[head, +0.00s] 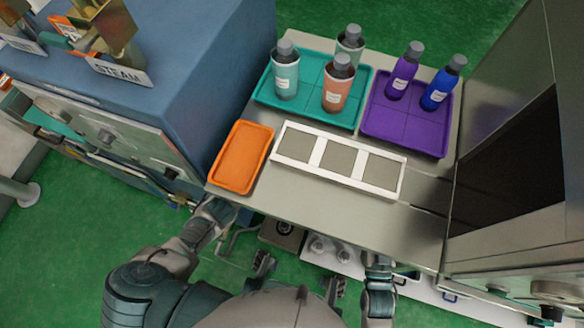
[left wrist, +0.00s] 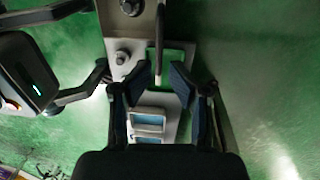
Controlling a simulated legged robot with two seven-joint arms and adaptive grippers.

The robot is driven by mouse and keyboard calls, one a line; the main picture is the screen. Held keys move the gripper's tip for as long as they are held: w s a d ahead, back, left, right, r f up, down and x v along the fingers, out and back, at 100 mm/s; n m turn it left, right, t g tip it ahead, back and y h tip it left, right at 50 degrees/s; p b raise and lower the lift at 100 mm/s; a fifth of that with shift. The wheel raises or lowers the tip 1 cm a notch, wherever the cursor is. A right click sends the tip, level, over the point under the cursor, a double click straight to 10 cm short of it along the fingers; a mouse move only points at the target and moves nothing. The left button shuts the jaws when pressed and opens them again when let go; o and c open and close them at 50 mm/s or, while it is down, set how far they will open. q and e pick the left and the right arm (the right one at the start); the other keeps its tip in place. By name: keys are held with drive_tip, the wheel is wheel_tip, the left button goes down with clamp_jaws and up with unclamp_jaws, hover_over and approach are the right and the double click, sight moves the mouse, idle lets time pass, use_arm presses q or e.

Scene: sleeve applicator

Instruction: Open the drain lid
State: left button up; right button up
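No part can be surely told as the drain lid. The blue machine (head: 200,75) at the left of the head view carries a gold bracket (head: 112,28) behind a sign reading STEAM (head: 122,70). Another sign at the left edge is cut off and unreadable. In the head view my left arm bends at the table's front edge. My right arm is low at front right, its fingers unclear.
The grey table (head: 310,200) holds an orange tray (head: 226,178), a white three-panel frame (head: 318,154), a teal tray (head: 312,108) and a purple tray (head: 405,136) with bottles. A tall metal cabinet (head: 515,120) stands right.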

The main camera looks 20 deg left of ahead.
use_arm(q)
drive_tip(key=shift+w+r, duration=0.15)
drive_tip(key=shift+r, duration=1.45)
